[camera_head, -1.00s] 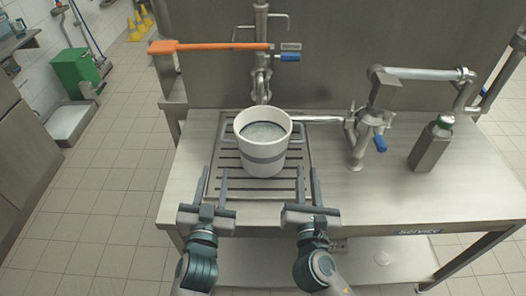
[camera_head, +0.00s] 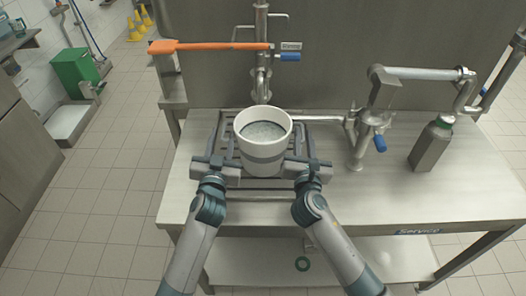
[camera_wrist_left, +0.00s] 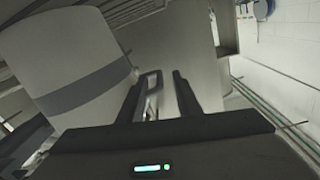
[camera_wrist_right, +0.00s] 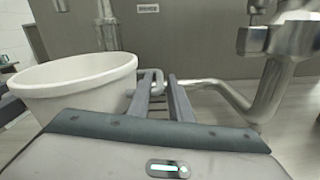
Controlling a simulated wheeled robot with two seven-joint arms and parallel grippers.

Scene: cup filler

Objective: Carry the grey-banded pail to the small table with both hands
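The white pail (camera_head: 262,155) with a grey band stands upright on the slatted grate of the steel counter, grey contents inside. Its side handles are largely covered by my grippers in the head view. My left gripper (camera_head: 216,135) is at the pail's left side; in the left wrist view its fingers (camera_wrist_left: 166,92) are apart, with a handle loop near the left finger. My right gripper (camera_head: 302,138) is at the right side; in the right wrist view its fingers (camera_wrist_right: 160,95) are apart, with the handle (camera_wrist_right: 157,80) seen between them. I cannot make out the small table.
The steel counter (camera_head: 370,205) is bare at its front right. A tap with an orange lever (camera_head: 210,46) rises behind the pail. A jointed pipe with a blue handle (camera_head: 380,143) and a grey bottle (camera_head: 431,147) stand right. Tiled floor lies open on the left.

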